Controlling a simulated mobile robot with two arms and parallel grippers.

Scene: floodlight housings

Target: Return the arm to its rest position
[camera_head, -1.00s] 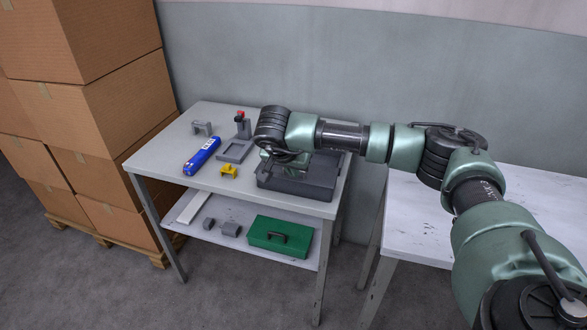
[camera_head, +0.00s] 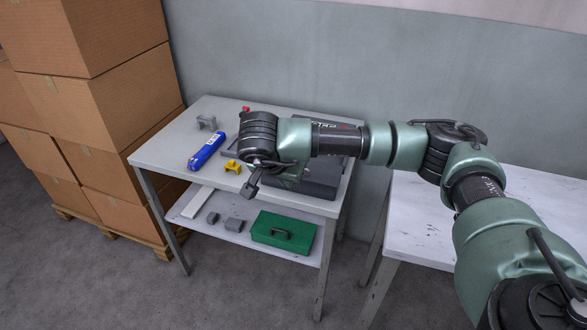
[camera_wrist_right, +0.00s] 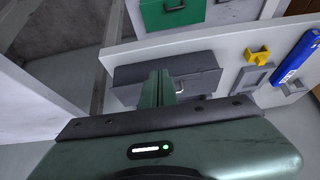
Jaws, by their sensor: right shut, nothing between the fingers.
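My right arm reaches in from the right in the head view and bends down over the front part of the grey table (camera_head: 165,150). My right gripper (camera_head: 250,191) hangs near the table's front edge, above the lower shelf as seen here. In the wrist view the right gripper (camera_wrist_right: 161,88) shows its two fingers together with nothing between them. A dark grey box (camera_head: 312,186) stands on the table behind the arm, partly hidden by it. The same box (camera_wrist_right: 130,78) shows beyond the fingertips in the wrist view. My left gripper is not in view.
On the table are a blue tool (camera_head: 206,152), a yellow bracket (camera_head: 232,166) and a grey bracket (camera_head: 206,122). A green case (camera_head: 283,232) and grey blocks lie on the lower shelf. A white table (camera_head: 540,205) stands right, stacked cartons (camera_head: 110,105) left.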

